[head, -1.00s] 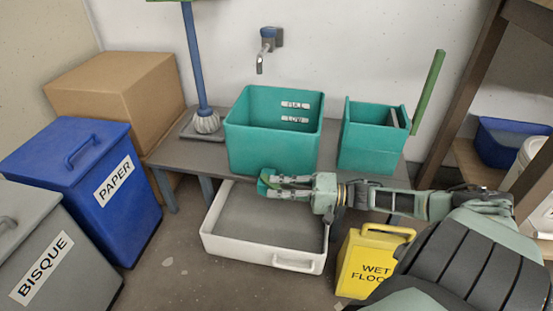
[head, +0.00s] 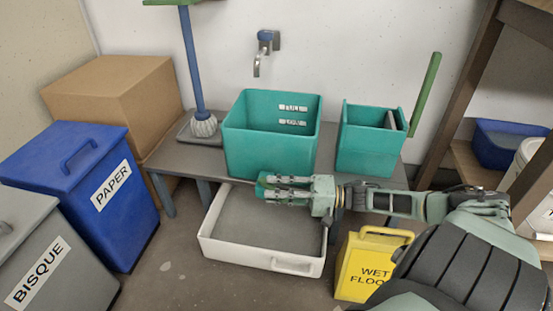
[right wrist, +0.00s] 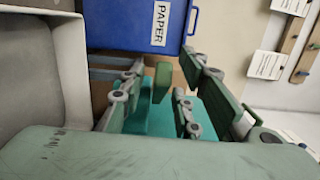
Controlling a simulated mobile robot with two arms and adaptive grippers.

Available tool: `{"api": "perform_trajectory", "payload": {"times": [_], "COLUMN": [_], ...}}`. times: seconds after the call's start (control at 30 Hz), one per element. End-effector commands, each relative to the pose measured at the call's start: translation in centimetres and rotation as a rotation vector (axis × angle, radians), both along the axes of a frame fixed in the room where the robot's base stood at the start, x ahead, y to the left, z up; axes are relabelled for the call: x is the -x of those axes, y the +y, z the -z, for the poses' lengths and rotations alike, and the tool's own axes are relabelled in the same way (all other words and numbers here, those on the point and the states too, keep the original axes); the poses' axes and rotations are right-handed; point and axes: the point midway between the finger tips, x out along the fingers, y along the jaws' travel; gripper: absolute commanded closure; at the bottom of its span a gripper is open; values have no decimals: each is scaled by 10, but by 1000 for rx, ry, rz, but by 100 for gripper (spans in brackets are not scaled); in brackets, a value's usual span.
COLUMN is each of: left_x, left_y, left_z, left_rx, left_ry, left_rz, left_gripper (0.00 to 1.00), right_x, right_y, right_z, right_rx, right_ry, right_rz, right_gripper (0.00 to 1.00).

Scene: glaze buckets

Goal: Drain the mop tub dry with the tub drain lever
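The teal mop tub (head: 270,150) stands on the grey bench, with two white level labels on its inside back wall. I cannot tell how much water it holds. My right gripper (head: 284,187) is in front of the tub's lower front, level and pointing left. In the right wrist view, my right gripper (right wrist: 160,100) has its fingers apart, with a short green piece (right wrist: 162,82), probably the drain lever, showing between them with gaps on both sides. The lever's mount is hidden in the head view. My left gripper is not in view.
A white tray (head: 218,248) lies on the floor below the tub. A smaller teal bin (head: 370,155) stands right on the bench (head: 185,155). A yellow wet-floor sign (head: 362,275) stands below my arm. The blue paper bin (head: 75,190) and grey bisque bin (head: 30,225) are left.

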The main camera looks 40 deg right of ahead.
Motion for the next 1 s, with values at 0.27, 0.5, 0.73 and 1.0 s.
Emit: {"api": "perform_trajectory", "payload": {"times": [0.27, 0.5, 0.73, 1.0], "left_x": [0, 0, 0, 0], "left_y": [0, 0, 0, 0], "left_z": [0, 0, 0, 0], "left_rx": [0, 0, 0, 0], "left_ry": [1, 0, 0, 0], "left_rz": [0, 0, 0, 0], "left_gripper": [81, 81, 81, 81], "right_x": [25, 62, 84, 88], "right_y": [-23, -59, -79, -82], "right_z": [2, 2, 1, 0], "right_rx": [4, 3, 1, 0], "right_ry": [6, 5, 2, 0], "right_rz": [1, 2, 1, 0], "right_gripper": [70, 70, 70, 70]}}
